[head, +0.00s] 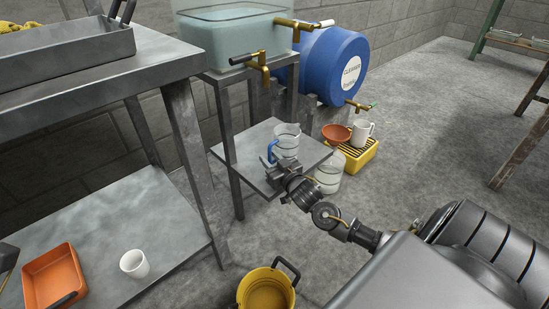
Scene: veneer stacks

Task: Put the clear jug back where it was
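The clear jug (288,135) with a blue handle is at the small grey metal stand (245,165), below the tap of the clear tank. My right gripper (279,163) is at the jug's blue handle, on its near side. The fingers are too small and too overlapped to tell whether they are closed on the handle. The jug looks upright; its base is partly hidden by the gripper. My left gripper cannot be made out; only a dark shape shows at the left edge.
A clear container (329,174) stands on the floor just right of the gripper. A yellow crate (361,160) bears an orange bowl (337,133) and white mug (362,131). A brass tap (260,64) juts out above the stand. A yellow bucket (265,291) stands in front.

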